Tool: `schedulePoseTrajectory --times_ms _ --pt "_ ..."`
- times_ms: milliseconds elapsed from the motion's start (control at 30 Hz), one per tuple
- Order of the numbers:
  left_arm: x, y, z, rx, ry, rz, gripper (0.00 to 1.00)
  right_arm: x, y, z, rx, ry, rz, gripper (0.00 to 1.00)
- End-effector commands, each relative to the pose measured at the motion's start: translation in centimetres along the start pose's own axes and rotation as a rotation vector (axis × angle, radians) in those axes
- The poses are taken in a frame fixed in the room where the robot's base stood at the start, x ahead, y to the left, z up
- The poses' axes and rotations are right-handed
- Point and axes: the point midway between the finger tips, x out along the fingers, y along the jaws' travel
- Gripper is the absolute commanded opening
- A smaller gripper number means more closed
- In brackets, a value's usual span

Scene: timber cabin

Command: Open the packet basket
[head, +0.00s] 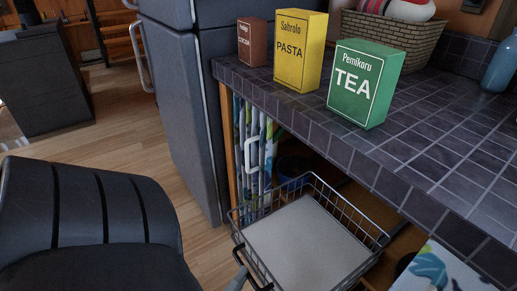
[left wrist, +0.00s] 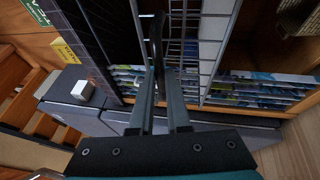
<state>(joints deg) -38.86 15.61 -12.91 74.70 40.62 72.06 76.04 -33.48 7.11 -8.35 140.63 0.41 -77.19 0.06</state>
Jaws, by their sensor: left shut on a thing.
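The packet basket (head: 305,245) is a wire basket under the tiled counter, standing out past the counter's front edge. A flat pale panel lies inside it, and I see no packets there. My left gripper (head: 243,275) is at the basket's front, low in the head view and partly cut off by the frame. In the left wrist view the gripper (left wrist: 160,85) is shut on the dark handle (left wrist: 157,40) of the basket, with the basket's wires (left wrist: 185,50) just beyond. My right gripper is not in view.
On the counter (head: 420,150) stand a green tea box (head: 362,85), a yellow pasta box (head: 298,50), a brown box (head: 252,42) and a wicker basket (head: 395,35). A leaf-patterned curtain (head: 250,150) hangs below. A dark chair (head: 90,220) is at the left, with wooden floor between.

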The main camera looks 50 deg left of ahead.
Motion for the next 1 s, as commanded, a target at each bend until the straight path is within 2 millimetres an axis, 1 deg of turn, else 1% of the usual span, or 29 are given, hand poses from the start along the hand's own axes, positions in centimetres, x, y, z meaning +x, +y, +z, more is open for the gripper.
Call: schedulePoseTrajectory --times_ms 33,200,600,633,800,900,1000 --pt "-0.46 0.04 -0.07 -0.001 -0.002 -0.002 0.00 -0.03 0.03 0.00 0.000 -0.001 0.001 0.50" --pt "-1.14 0.18 -0.34 0.000 -0.002 -0.002 0.00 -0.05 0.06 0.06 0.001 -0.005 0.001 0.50" --pt "-1.26 0.20 -0.38 0.000 -0.003 -0.002 0.00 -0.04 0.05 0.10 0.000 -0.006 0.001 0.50" --pt "-1.26 0.20 -0.38 -0.001 -0.002 -0.002 0.16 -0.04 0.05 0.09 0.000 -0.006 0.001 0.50" --pt "-1.22 0.21 -0.41 0.000 -0.002 -0.001 0.35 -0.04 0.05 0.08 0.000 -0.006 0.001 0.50" --pt "-1.20 0.22 -0.43 0.000 -0.001 0.000 0.45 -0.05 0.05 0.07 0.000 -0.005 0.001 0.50" --pt "-1.18 0.23 -0.45 0.000 -0.001 0.000 0.45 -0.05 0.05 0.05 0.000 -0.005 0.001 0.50"
